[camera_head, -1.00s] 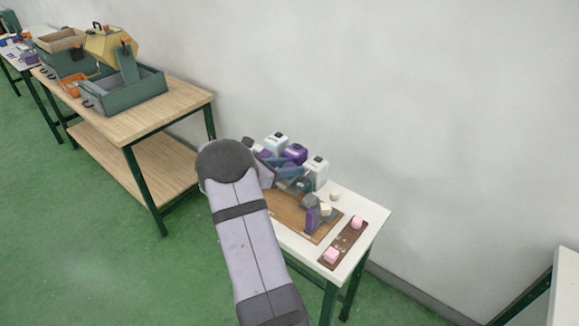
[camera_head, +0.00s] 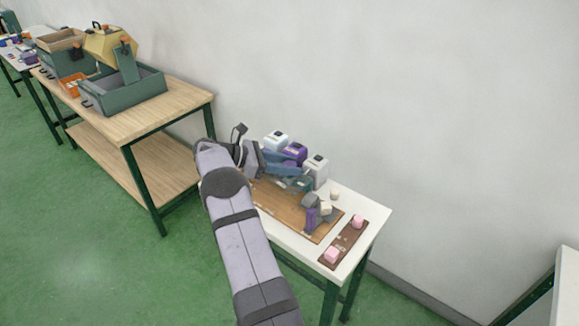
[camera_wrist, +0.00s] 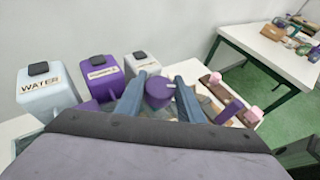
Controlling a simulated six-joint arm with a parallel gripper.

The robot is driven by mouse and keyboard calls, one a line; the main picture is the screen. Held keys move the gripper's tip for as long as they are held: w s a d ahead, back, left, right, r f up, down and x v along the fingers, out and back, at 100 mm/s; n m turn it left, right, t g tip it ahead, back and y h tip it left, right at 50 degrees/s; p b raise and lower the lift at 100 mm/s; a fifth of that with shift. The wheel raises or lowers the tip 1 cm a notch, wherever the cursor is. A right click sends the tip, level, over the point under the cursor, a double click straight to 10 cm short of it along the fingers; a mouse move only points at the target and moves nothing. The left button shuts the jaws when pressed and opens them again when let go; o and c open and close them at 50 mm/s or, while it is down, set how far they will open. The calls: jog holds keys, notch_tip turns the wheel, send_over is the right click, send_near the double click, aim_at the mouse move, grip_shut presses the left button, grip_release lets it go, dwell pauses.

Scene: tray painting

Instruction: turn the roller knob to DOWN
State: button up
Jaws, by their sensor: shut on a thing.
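A purple round knob (camera_wrist: 158,90), which I take to be the roller knob, sits between the two blue-grey fingers of my gripper (camera_wrist: 158,97) in the wrist view. The fingers close on its sides. Any DOWN mark or pointer cannot be made out. In the head view my gripper (camera_head: 288,168) is low over the back of the white table (camera_head: 372,213), in front of the containers, and the knob is not clearly visible there.
A white WATER container (camera_wrist: 45,92), a purple container (camera_wrist: 100,78) and another white container (camera_wrist: 143,66) stand close by. A brown board (camera_head: 283,212), a grey-and-purple fixture (camera_head: 312,215) and a strip with pink blocks (camera_head: 345,242) lie on the table.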

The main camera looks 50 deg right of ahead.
jog(key=shift+g, duration=0.3)
jog(key=o, duration=1.1)
jog(key=shift+c, duration=0.2)
jog(key=b+v, duration=0.2)
jog(key=v, duration=0.3)
jog(key=shift+v, duration=1.15)
jog(key=shift+r, duration=0.1)
